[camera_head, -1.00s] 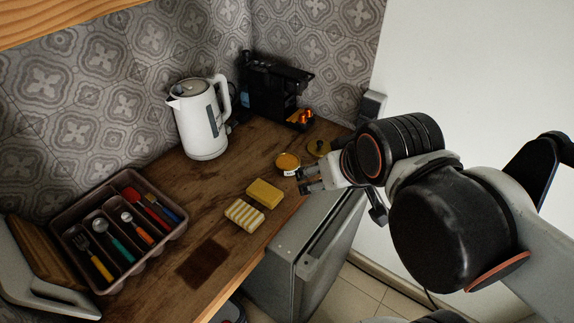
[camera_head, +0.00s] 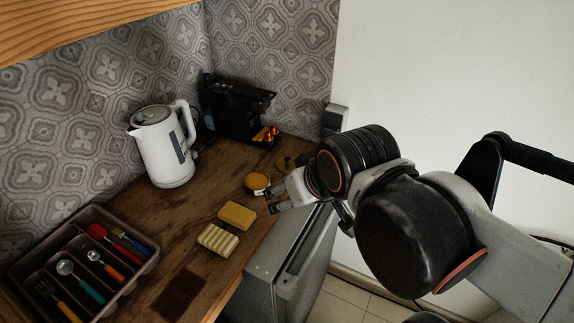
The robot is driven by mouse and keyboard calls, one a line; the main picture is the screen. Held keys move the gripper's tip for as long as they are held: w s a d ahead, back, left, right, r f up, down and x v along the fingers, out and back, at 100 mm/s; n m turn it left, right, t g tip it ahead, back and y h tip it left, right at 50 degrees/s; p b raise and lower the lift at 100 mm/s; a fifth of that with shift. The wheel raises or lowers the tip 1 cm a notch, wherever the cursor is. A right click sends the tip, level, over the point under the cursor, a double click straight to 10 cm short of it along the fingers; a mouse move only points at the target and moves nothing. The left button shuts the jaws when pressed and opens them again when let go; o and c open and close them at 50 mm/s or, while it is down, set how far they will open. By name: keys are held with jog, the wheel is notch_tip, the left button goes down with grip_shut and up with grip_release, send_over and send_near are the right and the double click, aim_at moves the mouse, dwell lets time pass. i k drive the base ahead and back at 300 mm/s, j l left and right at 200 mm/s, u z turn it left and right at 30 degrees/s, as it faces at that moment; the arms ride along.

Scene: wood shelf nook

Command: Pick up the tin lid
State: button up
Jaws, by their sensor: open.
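I cannot tell the gripper's height above the counter.
A yellow sponge (camera_head: 237,215) and a striped sponge (camera_head: 218,239) lie left of my gripper. A white kettle (camera_head: 165,148) and a black coffee machine (camera_head: 238,108) stand at the back. A cutlery tray (camera_head: 80,262) is at front left. The counter's right edge runs beneath my arm.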

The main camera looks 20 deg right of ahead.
aim_at(285, 164)
jog(key=i+l+u, duration=0.15)
jog(key=l, duration=0.3)
jog(key=i+l+u, duration=0.15)
jog(key=l, duration=0.35)
jog(key=i+l+u, duration=0.15)
jog(key=l, duration=0.3)
jog(key=k, duration=0.05)
